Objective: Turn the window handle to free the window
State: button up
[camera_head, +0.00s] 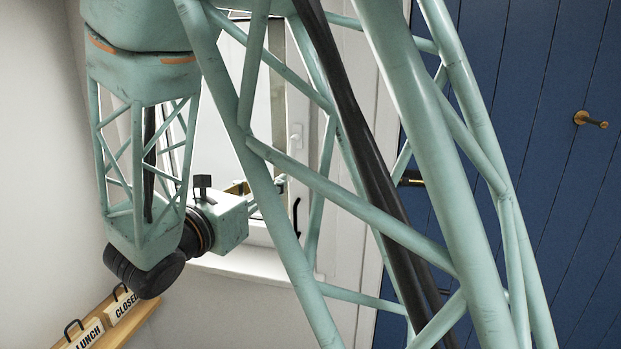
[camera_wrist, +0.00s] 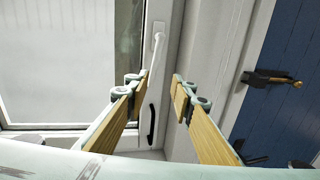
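The window handle (camera_wrist: 155,48) is white and shows in the wrist view at the top middle, on the white window frame (camera_wrist: 178,18). Its lever hangs down with a slight slant. It also shows small in the head view (camera_head: 296,136). My gripper (camera_wrist: 160,86) is open, with wood-faced fingers apart and nothing between them.
A black curved handle (camera_wrist: 151,124) sits below the window handle. A blue plank wall or door (camera_head: 545,200) with a brass peg (camera_head: 590,119) is on the right. A wooden ledge (camera_head: 135,325) at lower left holds signs reading LUNCH (camera_head: 86,336) and CLOSED (camera_head: 123,303).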

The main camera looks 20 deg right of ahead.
jog(key=s+d+m+g+y, duration=0.1)
jog(key=d+m+g+y, duration=0.3)
jog(key=d+m, duration=0.5)
jog(key=shift+s+d+r+m+g+y+p, duration=0.4)
jog(key=shift+m+g, duration=0.6)
jog(key=shift+m, duration=2.8)
jog(key=shift+w+f, duration=0.1)
